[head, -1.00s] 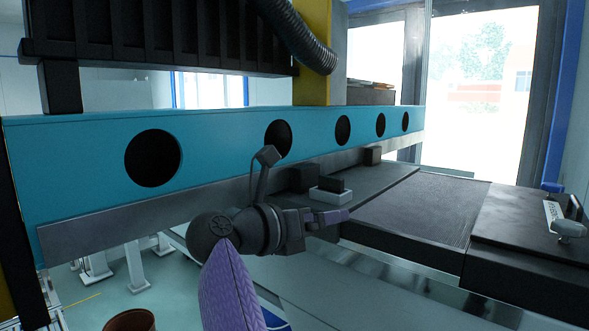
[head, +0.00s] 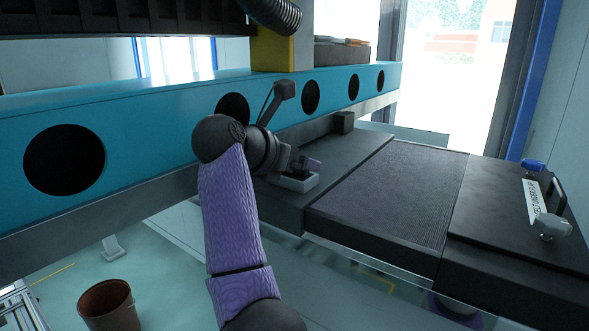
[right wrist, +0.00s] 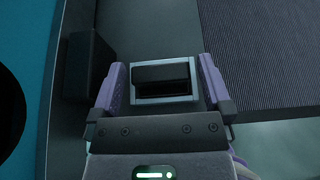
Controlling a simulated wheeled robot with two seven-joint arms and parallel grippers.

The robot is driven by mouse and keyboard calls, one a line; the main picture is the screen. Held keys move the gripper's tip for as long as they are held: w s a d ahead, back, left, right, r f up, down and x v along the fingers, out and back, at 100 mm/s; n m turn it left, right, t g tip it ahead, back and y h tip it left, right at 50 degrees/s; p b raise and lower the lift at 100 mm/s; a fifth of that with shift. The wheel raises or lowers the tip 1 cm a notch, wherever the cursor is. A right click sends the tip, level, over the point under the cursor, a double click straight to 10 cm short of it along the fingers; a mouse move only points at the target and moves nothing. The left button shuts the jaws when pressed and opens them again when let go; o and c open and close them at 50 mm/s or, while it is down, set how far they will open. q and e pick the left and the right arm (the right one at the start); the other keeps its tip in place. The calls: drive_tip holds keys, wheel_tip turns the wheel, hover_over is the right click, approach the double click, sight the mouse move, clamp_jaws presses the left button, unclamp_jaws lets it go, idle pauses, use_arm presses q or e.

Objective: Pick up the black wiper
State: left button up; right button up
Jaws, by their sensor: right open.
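The black wiper (right wrist: 161,74) is a dark block sitting in a small white tray (right wrist: 165,99) in the right wrist view. In the head view the white tray (head: 297,184) stands on the dark bench top, and the wiper is mostly hidden behind my gripper. My right gripper (head: 304,165) is at the tray in the head view. In the right wrist view its purple fingers (right wrist: 162,78) are spread wide, one on each side of the tray, with nothing held. Whether the fingers touch the tray I cannot tell. My left gripper is out of view.
A teal beam (head: 150,135) with round holes runs behind the bench. A black block (right wrist: 87,65) is left of the tray. A ribbed dark panel (head: 395,200) and a labelled black plate (head: 500,215) lie to the right. A brown bin (head: 109,305) is on the floor.

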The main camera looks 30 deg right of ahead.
drive_tip(key=c, duration=1.1)
